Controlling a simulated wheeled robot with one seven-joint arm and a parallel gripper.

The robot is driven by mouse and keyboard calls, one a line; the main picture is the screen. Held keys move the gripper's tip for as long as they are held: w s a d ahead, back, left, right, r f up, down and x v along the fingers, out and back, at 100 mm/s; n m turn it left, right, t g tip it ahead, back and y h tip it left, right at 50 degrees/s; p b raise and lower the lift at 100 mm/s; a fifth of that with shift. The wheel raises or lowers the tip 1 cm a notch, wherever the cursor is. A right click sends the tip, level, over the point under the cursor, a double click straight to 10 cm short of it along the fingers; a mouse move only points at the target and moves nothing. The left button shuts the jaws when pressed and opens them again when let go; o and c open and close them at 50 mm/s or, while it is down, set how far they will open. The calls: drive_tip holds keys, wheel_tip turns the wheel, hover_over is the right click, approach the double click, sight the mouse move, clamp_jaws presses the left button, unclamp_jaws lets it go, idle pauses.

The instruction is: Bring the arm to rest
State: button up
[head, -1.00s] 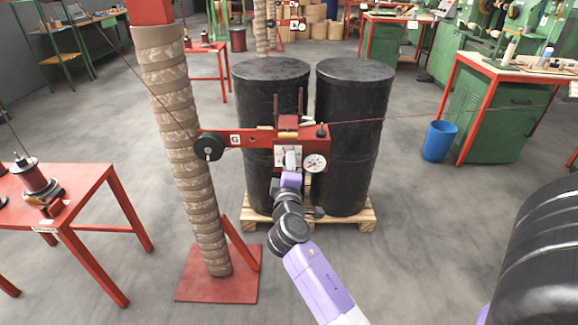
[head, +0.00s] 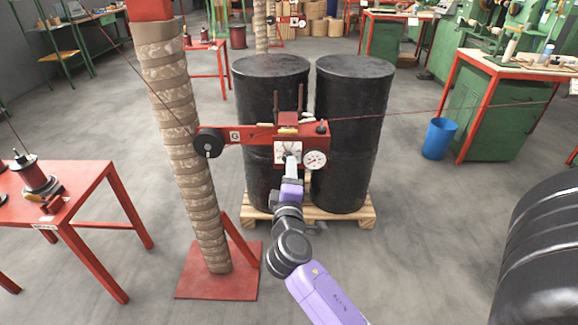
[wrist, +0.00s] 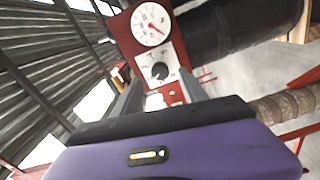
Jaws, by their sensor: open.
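My gripper (head: 291,166) is in the middle of the head view, just in front of the red tensioner box on the red arm (head: 262,136). In the wrist view my gripper (wrist: 158,92) is open, its two grey fingers apart. Between and beyond them show a black knob on a white plate (wrist: 160,70) and a round white dial with a red needle (wrist: 151,23). The dial also shows in the head view (head: 315,159). I see nothing held between the fingers. The exact gap between fingertips and knob cannot be told.
Two black drums (head: 354,85) on a wooden pallet (head: 357,218) stand behind the tensioner. A wrapped column (head: 178,130) on a red base plate (head: 212,285) is to the left, near a red table (head: 70,200). A blue bin (head: 439,139) stands right. Open floor lies between.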

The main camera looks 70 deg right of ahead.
drive_tip(key=shift+v, duration=1.2)
drive_tip(key=a+r+t+y+p, duration=0.15)
drive_tip(key=a+t+y, duration=0.35)
drive_tip(key=a, duration=0.6)
drive_tip(key=a+t+y+p, duration=0.3)
drive_tip(key=a+t+y, duration=0.15)
drive_tip(key=a, duration=0.65)
drive_tip(key=s+a+r+m+y+p, duration=0.1)
drive_tip(key=s+a+r+y+p, duration=0.2)
drive_tip(key=s+a, duration=0.3)
drive_tip(key=s+a+r+m+g+y+p, duration=0.1)
drive_tip(key=s+a+r+y+p, duration=0.3)
drive_tip(key=s, duration=0.9)
drive_tip(key=a, duration=0.3)
drive_tip(key=shift+r, duration=0.25)
